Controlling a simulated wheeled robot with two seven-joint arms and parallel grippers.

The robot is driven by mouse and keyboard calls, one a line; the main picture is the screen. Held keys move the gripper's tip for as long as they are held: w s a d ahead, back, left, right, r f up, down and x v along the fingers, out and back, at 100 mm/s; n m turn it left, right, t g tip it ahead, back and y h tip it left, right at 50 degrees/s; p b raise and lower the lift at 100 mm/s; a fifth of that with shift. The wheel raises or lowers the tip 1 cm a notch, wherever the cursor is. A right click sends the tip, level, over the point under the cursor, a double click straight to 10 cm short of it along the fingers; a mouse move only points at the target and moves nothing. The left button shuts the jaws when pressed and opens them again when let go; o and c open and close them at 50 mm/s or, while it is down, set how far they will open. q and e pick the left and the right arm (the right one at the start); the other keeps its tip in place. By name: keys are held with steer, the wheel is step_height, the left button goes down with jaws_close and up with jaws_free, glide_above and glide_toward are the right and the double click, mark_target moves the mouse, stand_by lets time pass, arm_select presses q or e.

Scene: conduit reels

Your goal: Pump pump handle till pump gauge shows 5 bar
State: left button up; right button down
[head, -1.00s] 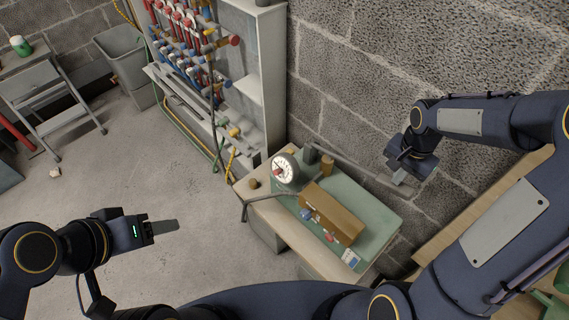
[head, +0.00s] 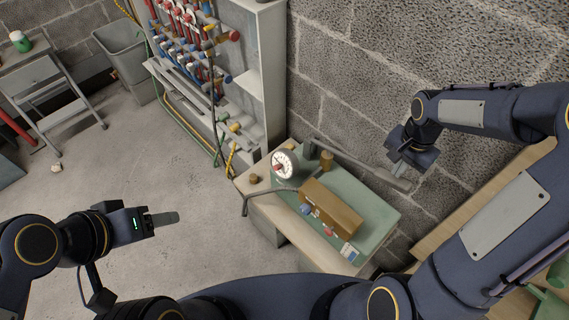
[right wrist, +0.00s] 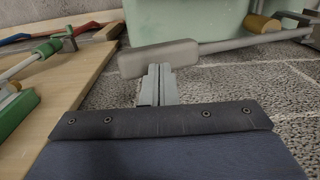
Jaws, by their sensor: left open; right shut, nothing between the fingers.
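The pump gauge (head: 285,162) is a round white dial on the bench; its reading is too small to tell. The pump handle (head: 350,161) is a long grey lever reaching from beside the gauge toward the right, ending in a thick grey grip (head: 398,183). My right gripper (head: 399,169) is shut and empty, with its fingertips at the grip. In the right wrist view the fingertips (right wrist: 158,74) sit right against or just short of the grip (right wrist: 158,57); contact is unclear. My left gripper (head: 165,219) is open and empty over the floor, far left of the bench.
The bench bears a green mat (head: 385,208), a brown box (head: 331,207), small red and blue items and a card (head: 349,251). A block wall (head: 420,50) stands close behind. A rack (head: 268,60) of coloured fittings is at the back.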

mark_target(390, 183)
steer(key=shift+f+b, duration=2.8)
steer(key=shift+f, duration=0.9)
step_height(390, 183, up, 8)
steer(key=p, duration=0.6)
steer(key=shift+f, duration=0.1)
steer(key=shift+f, duration=0.15)
steer(key=shift+f+b, duration=2.9)
steer(key=shift+f, duration=0.85)
